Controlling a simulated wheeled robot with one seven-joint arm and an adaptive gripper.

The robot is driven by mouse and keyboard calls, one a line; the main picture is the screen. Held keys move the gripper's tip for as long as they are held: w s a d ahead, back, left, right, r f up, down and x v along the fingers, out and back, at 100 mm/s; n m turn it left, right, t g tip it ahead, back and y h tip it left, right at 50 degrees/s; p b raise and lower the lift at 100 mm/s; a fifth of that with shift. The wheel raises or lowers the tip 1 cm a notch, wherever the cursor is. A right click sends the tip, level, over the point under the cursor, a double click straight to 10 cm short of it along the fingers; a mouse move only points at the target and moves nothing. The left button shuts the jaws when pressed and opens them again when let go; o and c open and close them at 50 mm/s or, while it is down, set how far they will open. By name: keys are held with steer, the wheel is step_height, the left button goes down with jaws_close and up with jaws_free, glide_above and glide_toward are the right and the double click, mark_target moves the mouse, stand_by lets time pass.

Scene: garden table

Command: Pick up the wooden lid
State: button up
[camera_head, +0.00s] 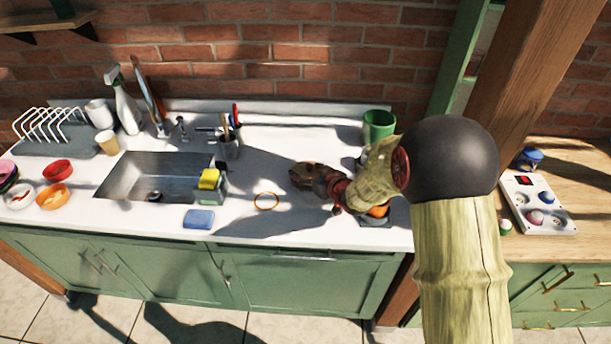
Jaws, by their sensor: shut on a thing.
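My gripper (326,184) is reddish brown and reaches down to the left over the white counter, right of the sink. It is shut on a small dark brown thing (304,176) at its tip, which I take to be the wooden lid. The lid's outline is small and partly merged with the fingers. I cannot tell whether it touches the counter. My arm covers part of the counter to the right.
A thin orange ring (266,201) lies left of my gripper. A blue sponge (198,219), a utensil cup (228,147) and a sponge caddy (213,184) stand near the sink (140,176). A green cup (378,126) stands behind my arm. An orange thing (379,211) lies below it.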

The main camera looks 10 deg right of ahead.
steer(key=shift+s+f, duration=0.2)
steer(key=shift+f, duration=0.15)
steer(key=shift+c, duration=1.3)
steer(key=shift+r, duration=0.15)
steer(key=shift+c, duration=0.2)
